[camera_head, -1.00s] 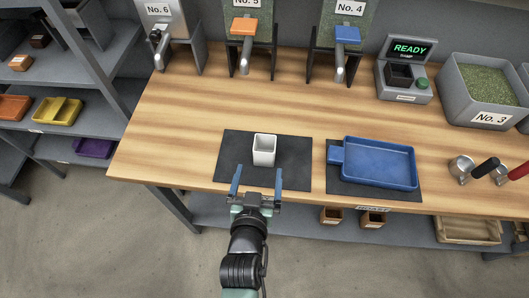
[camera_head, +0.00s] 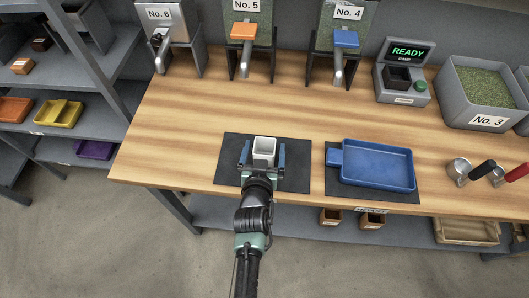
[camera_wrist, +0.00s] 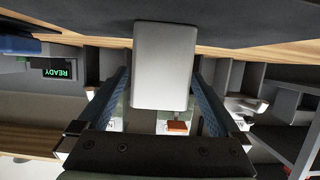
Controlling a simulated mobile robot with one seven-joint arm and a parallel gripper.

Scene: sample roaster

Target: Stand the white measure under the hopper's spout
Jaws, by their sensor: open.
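The white measure (camera_head: 264,147) is a small square open-topped cup standing upright on the left dark mat (camera_head: 296,172). My gripper (camera_head: 263,155) is open, with one blue finger on each side of the measure. In the wrist view the measure (camera_wrist: 165,65) sits between the two fingers, with a visible gap on each side. Three hoppers stand at the back of the bench: No. 6 (camera_head: 160,14), No. 5 (camera_head: 245,10) and No. 4 (camera_head: 347,13). Each has a metal spout below it. The pictures do not show which hopper is meant.
A blue tray (camera_head: 378,165) lies on the right mat. A machine reading READY (camera_head: 403,85), a bin of green beans marked No. 3 (camera_head: 487,90) and metal scoops (camera_head: 459,168) are to the right. The wooden bench (camera_head: 210,100) is clear between mats and hoppers.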

